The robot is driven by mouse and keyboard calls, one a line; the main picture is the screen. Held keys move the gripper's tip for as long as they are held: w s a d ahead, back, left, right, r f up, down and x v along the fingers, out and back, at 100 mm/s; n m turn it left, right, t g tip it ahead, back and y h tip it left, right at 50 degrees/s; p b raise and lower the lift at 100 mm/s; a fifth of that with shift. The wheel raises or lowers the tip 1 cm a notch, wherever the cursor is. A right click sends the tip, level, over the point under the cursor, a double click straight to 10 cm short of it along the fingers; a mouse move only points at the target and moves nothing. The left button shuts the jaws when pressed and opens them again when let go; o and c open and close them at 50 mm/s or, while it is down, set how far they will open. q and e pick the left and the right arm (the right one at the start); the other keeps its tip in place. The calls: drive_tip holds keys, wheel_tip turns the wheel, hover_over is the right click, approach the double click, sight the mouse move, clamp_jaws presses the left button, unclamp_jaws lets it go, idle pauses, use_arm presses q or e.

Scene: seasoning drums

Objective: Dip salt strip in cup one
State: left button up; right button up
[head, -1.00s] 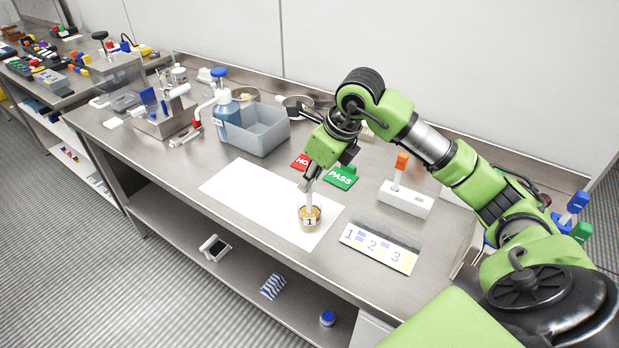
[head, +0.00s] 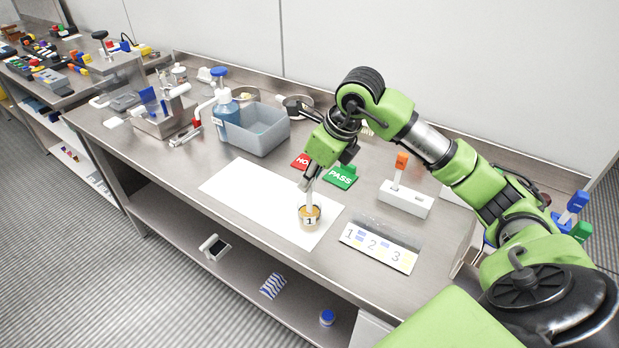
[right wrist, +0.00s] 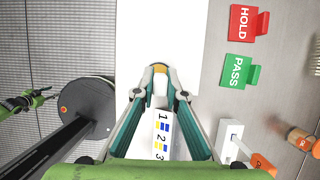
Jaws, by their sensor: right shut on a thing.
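Cup one (head: 309,221), a small clear cup marked 1 with amber contents, stands on the white sheet (head: 243,190). My right gripper (head: 308,187) is directly above it, pointing down and shut on the pale salt strip (head: 309,203). The strip is upright and its lower end is inside the cup's rim; whether it touches the contents is hard to tell. In the right wrist view the fingertips (right wrist: 161,72) close around the strip, with an amber patch between them.
A card numbered 1, 2, 3 (head: 379,247) lies right of the cup. Red HOLD (head: 301,161) and green PASS (head: 341,176) signs stand behind. A white block (head: 406,199) with an orange-topped piece is at right. A grey bin (head: 262,134) and blue bottle (head: 228,108) stand back left.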

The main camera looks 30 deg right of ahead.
drive_tip(key=shift+r, duration=0.1)
wheel_tip(320, 180, up, 12)
drive_tip(key=p, duration=0.8)
drive_tip(key=shift+p, duration=0.3)
idle(2.4)
